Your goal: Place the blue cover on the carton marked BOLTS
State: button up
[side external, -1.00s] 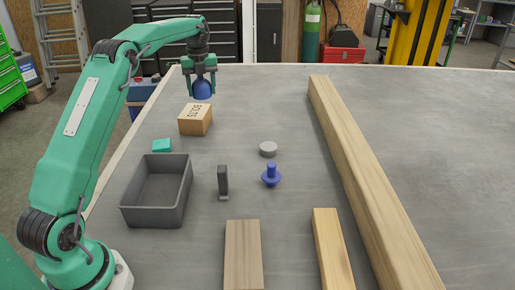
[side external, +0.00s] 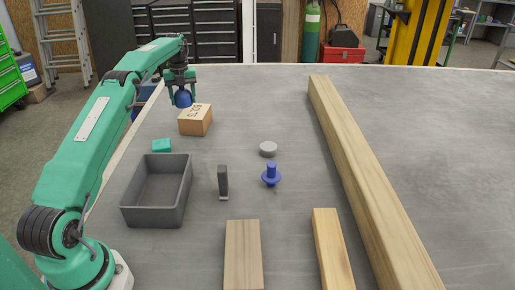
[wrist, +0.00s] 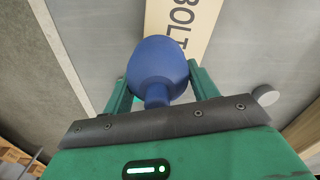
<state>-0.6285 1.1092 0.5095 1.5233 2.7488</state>
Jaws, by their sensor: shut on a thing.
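The blue cover (side external: 183,98) is a rounded dome with a narrow stem. My gripper (side external: 181,93) is shut on it. In the wrist view the cover (wrist: 157,62) sits between the two green fingers, its stem towards the gripper (wrist: 160,90). The carton marked BOLTS (side external: 195,122) is a tan box on the table. The cover is in the air near the carton's far left corner in the side view, apart from the middle of its top. In the wrist view part of the carton (wrist: 205,12) with its lettering shows beyond the cover, which hides some of it.
A teal block (side external: 161,146) and a grey open bin (side external: 185,190) are in front of the carton. A dark upright piece (side external: 223,180), a grey disc (side external: 268,149) and a blue knobbed piece (side external: 271,175) stand right of the bin. A long beam (side external: 365,175) crosses the right side.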

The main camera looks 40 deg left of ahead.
aim_at(181, 88)
jog(key=shift+f, duration=0.1)
jog(key=shift+f, duration=1.95)
jog(key=o, duration=0.9)
jog(key=shift+f, duration=0.1)
jog(key=shift+o, duration=0.2)
jog(key=shift+r, duration=3.8)
jog(key=shift+r, duration=0.1)
